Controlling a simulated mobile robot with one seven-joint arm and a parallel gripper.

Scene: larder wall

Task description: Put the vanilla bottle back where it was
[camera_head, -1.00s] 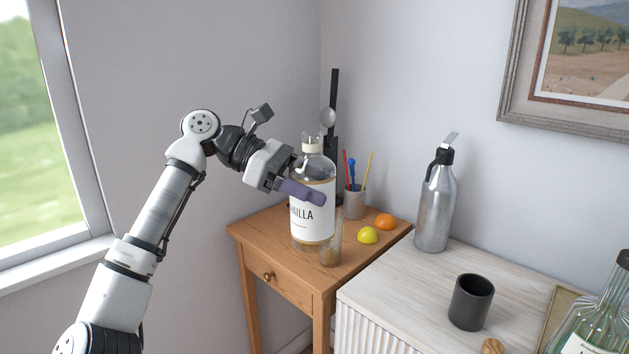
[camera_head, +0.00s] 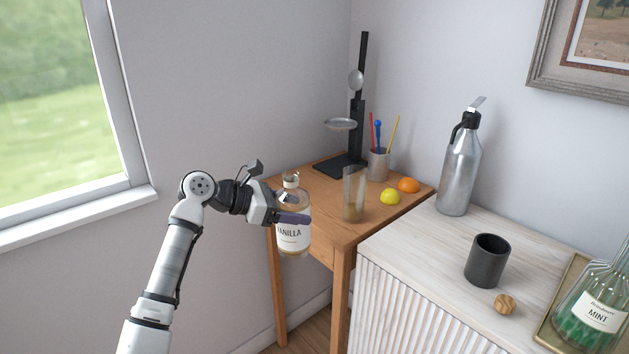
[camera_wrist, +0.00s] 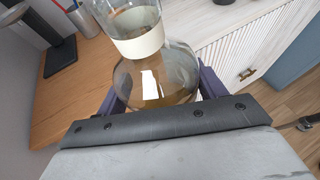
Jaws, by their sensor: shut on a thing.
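The vanilla bottle (camera_head: 292,238) is clear glass with a pale label, a cream neck band and amber liquid. My gripper (camera_head: 294,218) is shut on its body and holds it roughly upright. In the head view the bottle hangs in front of the small wooden table (camera_head: 322,208), overlapping its near left edge. In the wrist view the bottle (camera_wrist: 152,78) sits between the purple fingers, with the tabletop (camera_wrist: 85,80) behind it on the left. The fingers hide part of the bottle.
A white cabinet (camera_head: 412,236) adjoins on the right, bearing a steel flask (camera_head: 459,172) and dark cup (camera_head: 487,262).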

